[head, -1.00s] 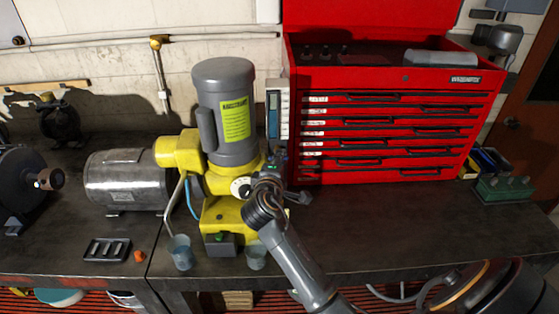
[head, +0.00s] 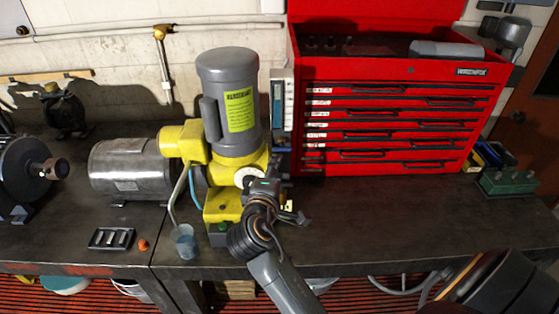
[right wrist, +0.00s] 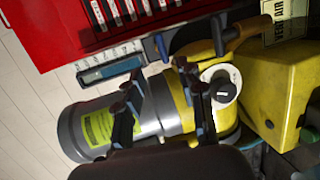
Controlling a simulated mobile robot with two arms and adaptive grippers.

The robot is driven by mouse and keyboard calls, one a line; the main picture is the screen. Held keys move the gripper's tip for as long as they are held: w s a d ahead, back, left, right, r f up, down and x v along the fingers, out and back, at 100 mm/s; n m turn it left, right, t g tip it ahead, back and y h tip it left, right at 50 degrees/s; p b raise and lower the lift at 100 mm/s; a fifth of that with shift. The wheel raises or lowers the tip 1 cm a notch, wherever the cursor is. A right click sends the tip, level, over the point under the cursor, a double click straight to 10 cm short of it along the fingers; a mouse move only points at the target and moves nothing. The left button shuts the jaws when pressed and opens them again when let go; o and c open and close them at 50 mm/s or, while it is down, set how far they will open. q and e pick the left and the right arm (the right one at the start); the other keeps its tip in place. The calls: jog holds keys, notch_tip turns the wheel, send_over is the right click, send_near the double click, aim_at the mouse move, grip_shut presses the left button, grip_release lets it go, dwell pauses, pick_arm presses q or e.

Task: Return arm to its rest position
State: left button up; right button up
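My right arm comes in from the bottom of the head view, and its gripper (head: 285,205) is in front of the yellow pump base (head: 218,203). In the right wrist view the two fingers of the gripper (right wrist: 160,80) stand apart with nothing between them. Behind them is the upright grey motor (head: 228,85) with a yellow label; it lies sideways in the wrist view (right wrist: 78,128). A white round dial (right wrist: 222,92) is just right of the fingers there. My left gripper is not in view.
A red tool chest (head: 395,125) stands right of the motor. A silver motor (head: 125,168) lies to its left. A blue cup (head: 184,242), a dark tray (head: 112,239) and a small orange piece (head: 143,245) are near the bench's front edge. The bench right of my arm (head: 400,220) is clear.

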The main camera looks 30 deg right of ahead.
jog(key=shift+v, duration=0.85)
jog(key=shift+d, duration=0.1)
